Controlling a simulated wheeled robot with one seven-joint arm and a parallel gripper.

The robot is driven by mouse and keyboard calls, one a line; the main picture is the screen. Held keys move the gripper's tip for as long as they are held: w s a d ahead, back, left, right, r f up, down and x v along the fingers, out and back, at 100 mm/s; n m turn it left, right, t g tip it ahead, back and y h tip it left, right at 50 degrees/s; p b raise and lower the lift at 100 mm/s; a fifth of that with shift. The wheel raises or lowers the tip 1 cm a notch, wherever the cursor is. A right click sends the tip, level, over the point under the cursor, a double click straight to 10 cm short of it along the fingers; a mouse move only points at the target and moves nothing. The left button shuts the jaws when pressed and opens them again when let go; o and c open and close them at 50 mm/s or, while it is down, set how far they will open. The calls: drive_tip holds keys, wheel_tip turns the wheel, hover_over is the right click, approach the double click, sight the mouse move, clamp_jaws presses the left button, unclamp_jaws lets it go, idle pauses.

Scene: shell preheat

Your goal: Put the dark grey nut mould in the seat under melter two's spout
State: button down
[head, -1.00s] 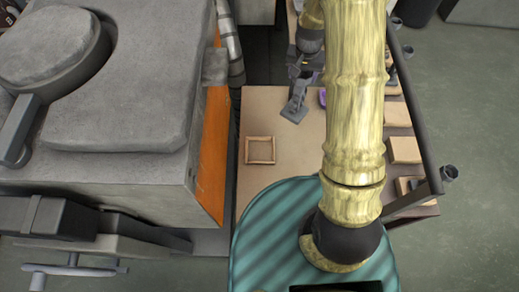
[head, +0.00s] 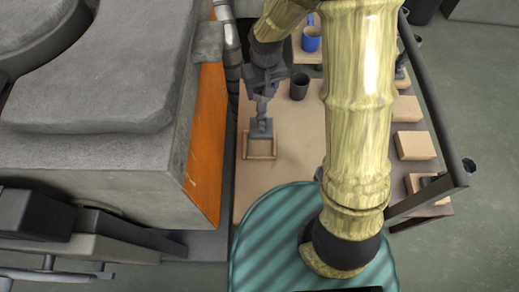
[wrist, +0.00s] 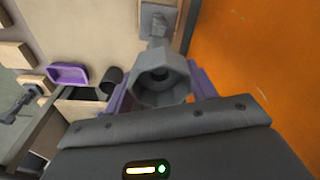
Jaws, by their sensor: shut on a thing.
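The dark grey nut mould (head: 262,128) has a hexagonal hollow head, a stem and a square plate. Its head shows large in the wrist view (wrist: 160,92), between the purple fingers of my gripper (wrist: 158,95). My gripper (head: 264,88) is shut on the mould, with the plate away from the palm. The seat is a square wooden frame (head: 260,157) on the bench beside the orange panel. The plate is over the far part of the frame; I cannot tell whether it touches. No spout can be made out.
The grey melter body with its orange panel (head: 205,145) stands close on the left. A dark cup (head: 299,87) and a blue mug (head: 311,40) stand farther back. A purple tray (wrist: 68,74) shows in the wrist view. Wooden blocks (head: 415,145) and a dark rail are on the right.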

sight(260, 111)
drive_tip(key=shift+s+a+f+n, duration=0.15)
drive_tip(key=shift+s+a+n, duration=0.15)
drive_tip(key=shift+s+a, duration=0.1)
drive_tip(key=shift+f, duration=0.1)
drive_tip(key=shift+w+f, duration=0.1)
drive_tip(key=shift+f, duration=2.9)
drive_tip(key=shift+f, duration=0.1)
drive_tip(key=shift+f, duration=1.9)
drive_tip(key=shift+c, duration=2.4)
unclamp_jaws()
